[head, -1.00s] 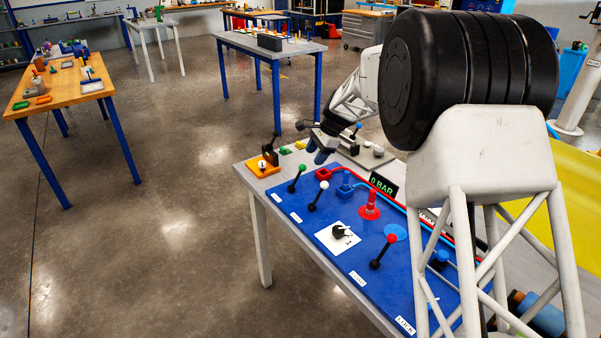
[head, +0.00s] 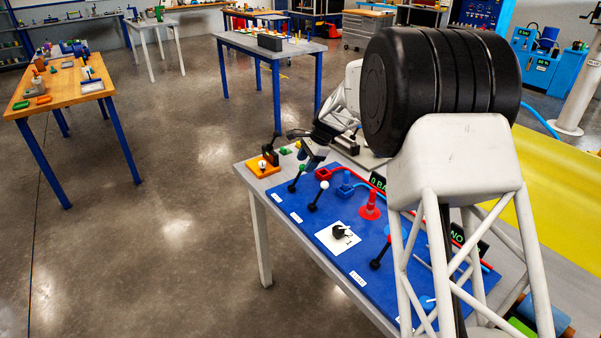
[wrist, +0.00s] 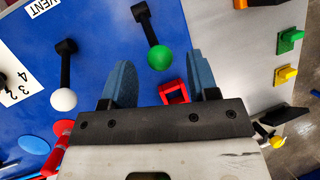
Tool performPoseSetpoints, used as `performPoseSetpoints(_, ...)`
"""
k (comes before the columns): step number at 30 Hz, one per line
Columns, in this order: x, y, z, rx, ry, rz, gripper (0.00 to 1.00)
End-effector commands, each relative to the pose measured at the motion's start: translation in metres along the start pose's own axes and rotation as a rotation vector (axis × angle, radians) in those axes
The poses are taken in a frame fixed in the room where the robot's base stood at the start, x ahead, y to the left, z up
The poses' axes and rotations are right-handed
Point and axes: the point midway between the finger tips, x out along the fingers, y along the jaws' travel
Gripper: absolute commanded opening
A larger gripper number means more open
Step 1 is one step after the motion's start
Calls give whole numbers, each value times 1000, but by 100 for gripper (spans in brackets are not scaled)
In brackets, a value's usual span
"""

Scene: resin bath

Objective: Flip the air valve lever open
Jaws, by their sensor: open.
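A black lever with a green knob (head: 292,187) stands on the blue panel (head: 330,218), near its far left end; I take it as the air valve lever, but its label is unreadable. In the wrist view the green knob (wrist: 160,57) lies between the lines of my two blue fingertips, a little beyond the gripper body. My gripper (wrist: 163,80) is open and empty, with a finger on each side of the knob. In the head view my gripper (head: 312,157) is just above and right of this lever. I cannot tell whether it touches.
A white-knobbed lever (wrist: 65,97) stands beside it, near a VENT label (wrist: 43,7). A red square fitting (wrist: 174,92) lies near my right finger. A red cone (head: 369,207) and a red-piped display reading 0 BA, partly hidden (head: 377,183), stand further right.

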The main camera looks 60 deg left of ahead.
Motion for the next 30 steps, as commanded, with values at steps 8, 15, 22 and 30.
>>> performPoseSetpoints(8,34,0,0,0,0,1,54)
performPoseSetpoints(15,48,0,0,-1,0,1,54)
performPoseSetpoints(22,49,0,0,-1,0,1,54)
performPoseSetpoints(30,49,0,0,0,0,0,25)
